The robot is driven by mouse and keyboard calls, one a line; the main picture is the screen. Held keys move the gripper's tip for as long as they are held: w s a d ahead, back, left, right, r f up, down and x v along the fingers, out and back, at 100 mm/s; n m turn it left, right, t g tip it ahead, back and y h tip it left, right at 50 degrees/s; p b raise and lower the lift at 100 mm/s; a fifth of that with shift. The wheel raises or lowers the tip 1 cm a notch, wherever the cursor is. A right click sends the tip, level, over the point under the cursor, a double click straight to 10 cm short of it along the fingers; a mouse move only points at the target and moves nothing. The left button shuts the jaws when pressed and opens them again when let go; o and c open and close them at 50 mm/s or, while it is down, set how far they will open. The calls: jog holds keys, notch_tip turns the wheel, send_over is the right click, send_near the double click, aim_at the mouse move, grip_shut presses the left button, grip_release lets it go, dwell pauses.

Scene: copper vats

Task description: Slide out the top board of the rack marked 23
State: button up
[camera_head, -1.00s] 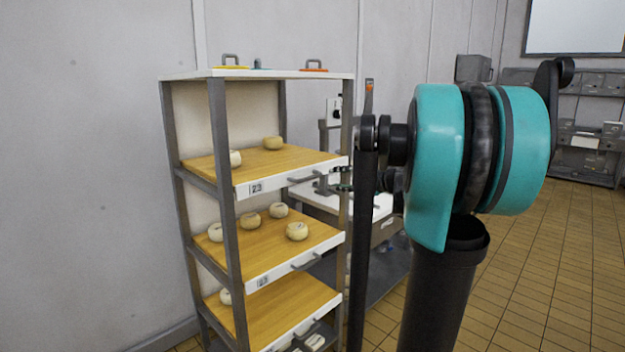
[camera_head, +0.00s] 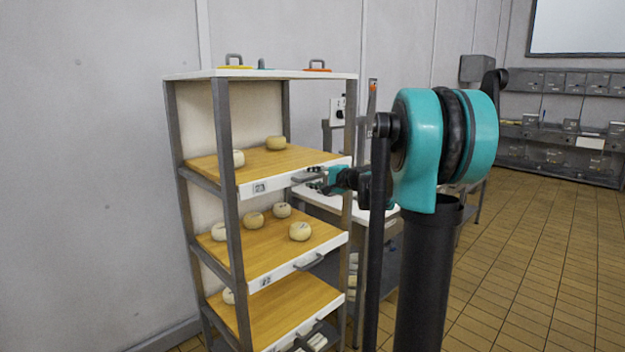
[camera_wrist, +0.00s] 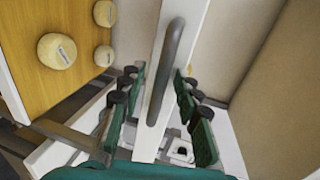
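The rack (camera_head: 231,200) stands left of centre in the head view. Its top board (camera_head: 280,163) has a white front marked 23 and carries two pale round cheeses (camera_head: 276,143). The grey bar handle (camera_head: 310,179) sits on that front; it also shows in the wrist view (camera_wrist: 170,65). My gripper (camera_head: 322,182) is at the handle. In the wrist view the green fingers of my gripper (camera_wrist: 158,92) are apart, one side left and one right of the handle, with gaps visible. The board looks seated in the rack.
Lower boards (camera_head: 275,245) with cheeses sit beneath; the middle label is hard to read. Coloured handled items (camera_head: 317,69) lie on the rack's top. A white table (camera_head: 345,207) stands behind my arm. Tiled floor (camera_head: 560,250) is free at right.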

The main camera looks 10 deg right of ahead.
jog(key=shift+c, duration=0.6)
grip_shut()
jog(key=shift+s, duration=0.1)
jog(key=f+v, duration=0.2)
jog(key=v, duration=0.9)
jog(key=f+v, duration=0.2)
jog(key=v, duration=0.9)
jog(key=shift+s+d+f, duration=0.3)
jog(key=shift+s+f, duration=0.05)
jog(key=shift+s, duration=0.1)
jog(key=shift+o, duration=0.6)
grip_release()
